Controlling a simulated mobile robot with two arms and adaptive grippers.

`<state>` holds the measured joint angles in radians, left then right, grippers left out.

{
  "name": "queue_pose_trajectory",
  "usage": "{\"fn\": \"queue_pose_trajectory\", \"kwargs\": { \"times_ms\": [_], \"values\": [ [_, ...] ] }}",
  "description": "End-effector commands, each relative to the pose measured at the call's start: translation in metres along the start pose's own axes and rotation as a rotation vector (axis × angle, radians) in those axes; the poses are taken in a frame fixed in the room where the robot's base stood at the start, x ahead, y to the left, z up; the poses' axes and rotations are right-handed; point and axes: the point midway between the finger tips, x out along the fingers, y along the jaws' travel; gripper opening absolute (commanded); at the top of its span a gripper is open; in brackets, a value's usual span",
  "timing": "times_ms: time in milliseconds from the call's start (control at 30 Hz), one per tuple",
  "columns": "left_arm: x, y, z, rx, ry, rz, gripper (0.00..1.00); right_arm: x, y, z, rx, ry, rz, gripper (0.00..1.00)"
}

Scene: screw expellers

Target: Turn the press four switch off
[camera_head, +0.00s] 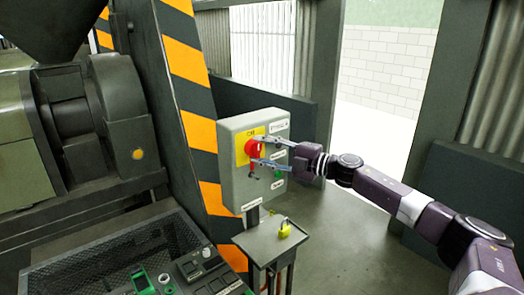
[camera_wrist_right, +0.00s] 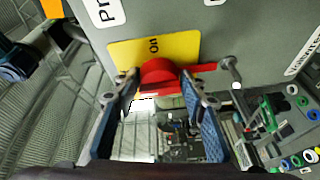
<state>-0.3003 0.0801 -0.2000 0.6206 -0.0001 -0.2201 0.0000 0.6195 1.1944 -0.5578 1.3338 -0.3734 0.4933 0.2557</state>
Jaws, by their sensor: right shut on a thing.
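The grey switch box (camera_head: 232,185) stands on a post in the middle of the head view. Its red rotary switch (camera_head: 253,148) sits on a yellow plate (camera_head: 240,156). In the wrist view the red switch (camera_wrist_right: 158,70) is in front of the yellow plate (camera_wrist_right: 128,50), which reads "On". A red bar runs out from the knob to the right there. My right gripper (camera_head: 264,151) reaches in from the right, its fingers on either side of the switch and shut on it. The fingers partly cover the switch. My left gripper is not in view.
A small shelf (camera_head: 258,247) with a yellow padlock (camera_head: 285,230) is below the box. A green button (camera_head: 279,173) is on the box, right of the switch. A striped post (camera_head: 190,60) and a large machine (camera_head: 85,125) stand left. Floor (camera_head: 350,240) is open to the right.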

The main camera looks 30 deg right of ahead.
Motion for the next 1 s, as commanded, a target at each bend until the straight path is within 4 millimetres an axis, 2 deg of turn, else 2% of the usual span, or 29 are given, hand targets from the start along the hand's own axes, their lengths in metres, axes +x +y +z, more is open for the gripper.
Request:
{"fn": "queue_pose_trajectory", "kwargs": {
  "times_ms": [33,67,200,567,1000],
  "values": [
    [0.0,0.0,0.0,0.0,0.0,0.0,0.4,0.0,0.006,0.001,-0.002,-0.003,0.009,0.14],
    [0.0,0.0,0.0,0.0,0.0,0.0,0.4,0.0,0.006,0.001,-0.002,-0.003,0.009,0.4],
    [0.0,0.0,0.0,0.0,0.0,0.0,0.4,0.0,0.005,0.001,-0.001,-0.002,0.008,0.55],
    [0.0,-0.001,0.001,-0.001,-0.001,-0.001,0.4,-0.002,0.001,0.0,0.001,-0.001,0.003,0.55],
    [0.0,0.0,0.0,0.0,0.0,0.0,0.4,-0.041,-0.001,0.001,0.002,-0.002,-0.001,0.55]
  ]
}}
